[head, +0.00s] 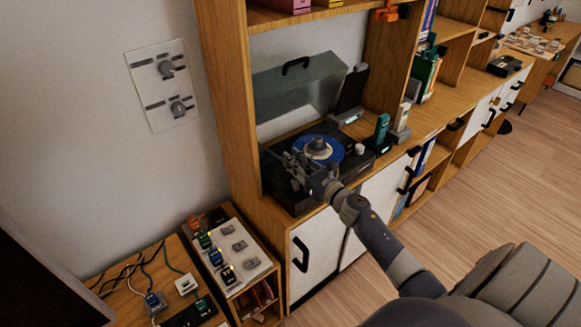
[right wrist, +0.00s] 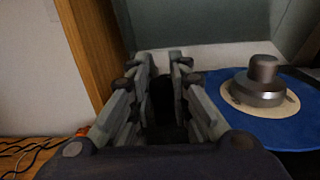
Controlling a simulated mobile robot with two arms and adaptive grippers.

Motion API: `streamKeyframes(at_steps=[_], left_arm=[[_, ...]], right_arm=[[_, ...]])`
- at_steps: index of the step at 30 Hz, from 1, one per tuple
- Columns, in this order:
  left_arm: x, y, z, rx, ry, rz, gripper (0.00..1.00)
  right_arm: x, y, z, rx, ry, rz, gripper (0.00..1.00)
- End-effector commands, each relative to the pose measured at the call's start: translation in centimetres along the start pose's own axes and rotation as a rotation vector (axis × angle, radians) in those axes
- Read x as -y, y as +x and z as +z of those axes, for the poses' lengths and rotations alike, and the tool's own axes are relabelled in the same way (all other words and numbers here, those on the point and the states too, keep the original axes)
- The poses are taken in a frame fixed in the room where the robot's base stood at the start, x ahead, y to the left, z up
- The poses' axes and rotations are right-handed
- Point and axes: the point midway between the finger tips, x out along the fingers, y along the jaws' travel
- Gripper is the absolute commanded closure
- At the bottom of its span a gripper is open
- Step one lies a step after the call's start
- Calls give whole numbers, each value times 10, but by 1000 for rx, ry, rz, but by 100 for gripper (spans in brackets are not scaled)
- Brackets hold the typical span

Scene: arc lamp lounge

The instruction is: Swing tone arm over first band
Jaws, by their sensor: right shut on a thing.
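The turntable (head: 361,166) is a dark box on the wooden shelf in the head view, with its clear lid (head: 300,85) raised behind. A blue record (head: 337,157) lies on it, with a cream label and a grey knob (right wrist: 262,80) at its centre in the right wrist view. My right gripper (head: 298,166) is over the left part of the turntable. In the right wrist view its fingers (right wrist: 162,72) are close together, left of the record (right wrist: 290,132), around a dark thing that seems to be the tone arm. The fingers mostly hide it. My left gripper is out of view.
The wooden shelf post (head: 228,95) stands close to the left of the turntable. A teal bottle-like object (head: 382,129) and a white upright device (head: 402,120) stand to the right. A bench with cables and a switch panel (head: 232,245) is at lower left.

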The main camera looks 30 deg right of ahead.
Motion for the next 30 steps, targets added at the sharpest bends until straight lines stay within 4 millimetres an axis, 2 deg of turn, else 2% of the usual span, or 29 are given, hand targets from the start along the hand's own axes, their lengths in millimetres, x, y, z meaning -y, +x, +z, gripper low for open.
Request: streamKeyframes(at_steps=[1, 3, 18, 24, 30], left_arm=[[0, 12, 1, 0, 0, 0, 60], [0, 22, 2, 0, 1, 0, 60], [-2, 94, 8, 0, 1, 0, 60], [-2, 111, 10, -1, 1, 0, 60], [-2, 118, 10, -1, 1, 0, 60]], right_arm=[[11, 1, -4, 1, -11, 17, 100], [16, 2, -4, 0, -11, 53, 100], [47, 13, -2, -2, -6, 263, 100], [54, 16, 0, -3, -4, 308, 100], [56, 18, 3, -3, -3, 331, 100]])
